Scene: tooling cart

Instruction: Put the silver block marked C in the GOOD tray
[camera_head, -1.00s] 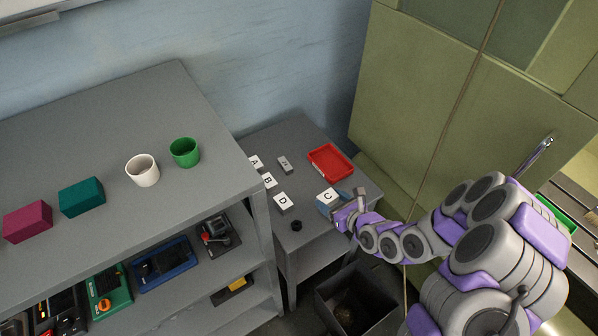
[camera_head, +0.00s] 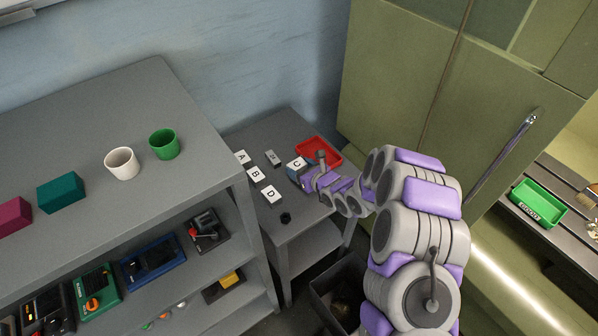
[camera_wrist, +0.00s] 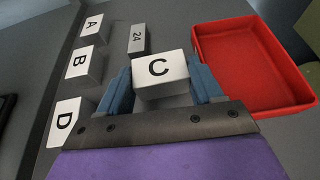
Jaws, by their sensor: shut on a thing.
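The silver block marked C (camera_wrist: 160,72) is between the blue fingers of my gripper (camera_wrist: 163,88), which is shut on it. In the head view the C block (camera_head: 297,163) shows at my gripper (camera_head: 304,174), over the small grey table near the red tray. I cannot tell how far it is above the table. The green tray labelled GOOD (camera_head: 538,203) sits on a slatted surface at the far right, well away from my gripper. It looks empty.
The red tray (camera_wrist: 290,98) is just right of my gripper. Blocks A (camera_wrist: 92,26), B (camera_wrist: 82,63) and D (camera_wrist: 67,121) and a small block marked 24 (camera_wrist: 137,39) are on the table. A green cabinet (camera_head: 400,90) stands between table and GOOD tray.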

